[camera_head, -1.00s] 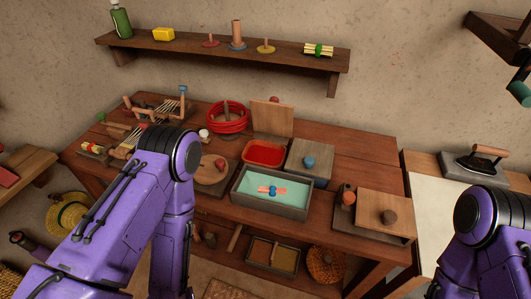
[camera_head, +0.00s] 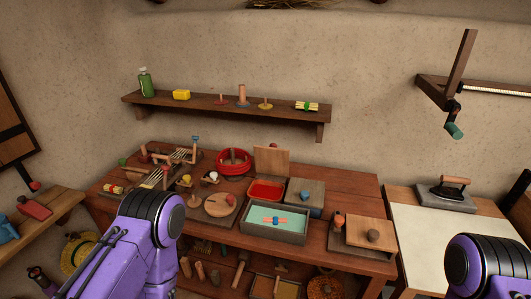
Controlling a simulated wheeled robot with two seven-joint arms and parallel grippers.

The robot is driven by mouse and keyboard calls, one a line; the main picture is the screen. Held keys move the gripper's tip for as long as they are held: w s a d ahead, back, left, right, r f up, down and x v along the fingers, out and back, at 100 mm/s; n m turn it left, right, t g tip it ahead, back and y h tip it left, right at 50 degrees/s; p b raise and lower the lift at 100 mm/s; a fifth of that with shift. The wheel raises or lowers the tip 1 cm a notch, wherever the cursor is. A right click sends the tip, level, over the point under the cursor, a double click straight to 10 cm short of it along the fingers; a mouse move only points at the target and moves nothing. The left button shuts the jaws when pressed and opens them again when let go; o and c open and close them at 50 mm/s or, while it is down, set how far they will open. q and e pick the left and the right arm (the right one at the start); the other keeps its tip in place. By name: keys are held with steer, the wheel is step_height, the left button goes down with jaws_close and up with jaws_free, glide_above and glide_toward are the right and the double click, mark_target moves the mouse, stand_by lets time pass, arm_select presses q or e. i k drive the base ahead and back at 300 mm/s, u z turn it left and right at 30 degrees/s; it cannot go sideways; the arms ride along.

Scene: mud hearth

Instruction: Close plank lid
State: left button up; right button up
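A light wooden plank (camera_head: 271,161) stands upright at the back of the table, behind a red open tray (camera_head: 266,190). It looks like a raised lid, with a small red knob (camera_head: 273,145) showing at its top edge. Whether it is hinged to the tray cannot be told. To the right, another wooden board (camera_head: 358,230) with a dark round knob (camera_head: 373,236) lies flat on a base. Only upper parts of my two arms show, at the lower left and lower right; both grippers are out of view.
A teal-lined grey box (camera_head: 263,235) stands in front of the red tray. A grey block (camera_head: 303,199) with a blue knob is right of it. A wall shelf (camera_head: 222,112) hangs above. The table's back right (camera_head: 351,188) is clear.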

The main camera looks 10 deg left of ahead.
mark_target(271, 160)
steer(key=u, duration=1.7)
steer(key=i, duration=1.05)
steer(key=z, duration=1.9)
